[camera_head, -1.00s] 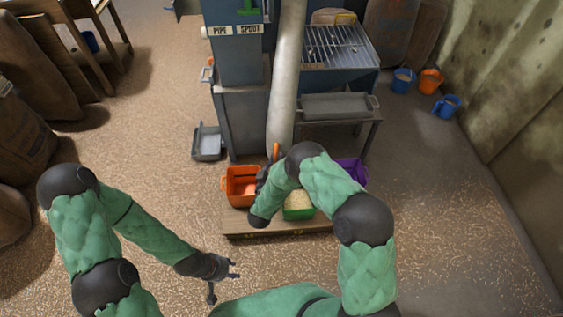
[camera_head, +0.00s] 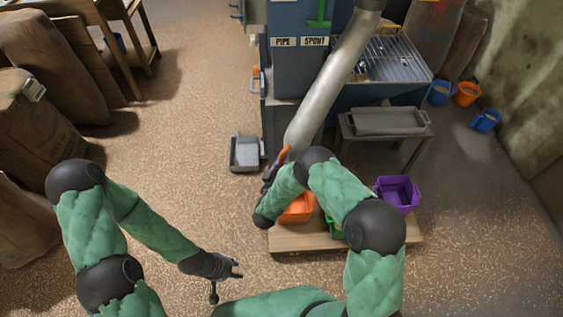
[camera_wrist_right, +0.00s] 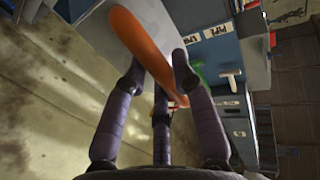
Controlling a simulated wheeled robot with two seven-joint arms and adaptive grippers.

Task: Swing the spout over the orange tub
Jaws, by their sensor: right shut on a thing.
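The spout (camera_head: 325,95) is a long pale grey pipe slanting down to the left in the head view. Its lower end is just behind the orange tub (camera_head: 298,213) in the picture; I cannot tell whether it is directly above it. My right gripper (camera_head: 272,178) is shut on the spout's orange handle (camera_head: 283,156). In the right wrist view the handle (camera_wrist_right: 140,45) passes between the fingers (camera_wrist_right: 160,78). My right arm hides part of the orange tub. My left gripper (camera_head: 237,269) is open and empty over the floor.
A green tub (camera_head: 334,229), mostly hidden by my right arm, and a purple tub (camera_head: 398,192) stand right of the orange tub on a wooden platform (camera_head: 350,240). A grey tray (camera_head: 246,153) lies on the floor at left. Open floor lies to the left.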

